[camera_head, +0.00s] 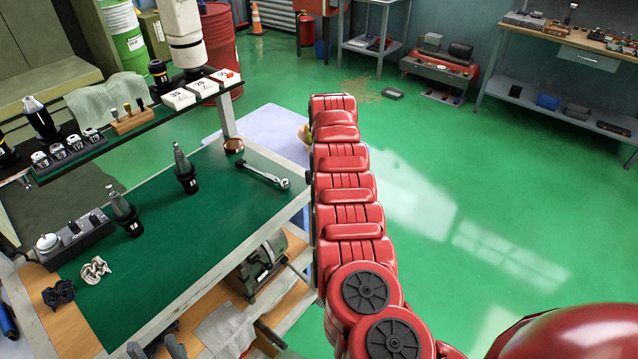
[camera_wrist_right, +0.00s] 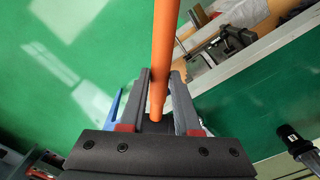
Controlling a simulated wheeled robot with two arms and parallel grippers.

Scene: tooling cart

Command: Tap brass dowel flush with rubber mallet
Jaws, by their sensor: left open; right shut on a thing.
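An orange rod (camera_wrist_right: 165,45), which looks like the mallet handle, runs between the fingers of my right gripper (camera_wrist_right: 161,76) and out past their tips. The right gripper is shut on it. No mallet head shows in the right wrist view. In the head view my right gripper is hidden behind the red arm. The grey fingertips of my left gripper (camera_head: 155,349) show at the bottom edge, apart and empty, by the table's near side. I cannot make out the brass dowel for sure; a small wooden block with pegs (camera_head: 132,121) stands on the raised shelf.
The green-topped table (camera_head: 215,205) holds tool holders (camera_head: 185,170), a ratchet (camera_head: 264,176), a copper-coloured ring (camera_head: 234,145) and a grey box (camera_head: 72,242). The shelf above its back edge carries white number blocks (camera_head: 202,87). A grey vise (camera_head: 262,262) sits at the near side.

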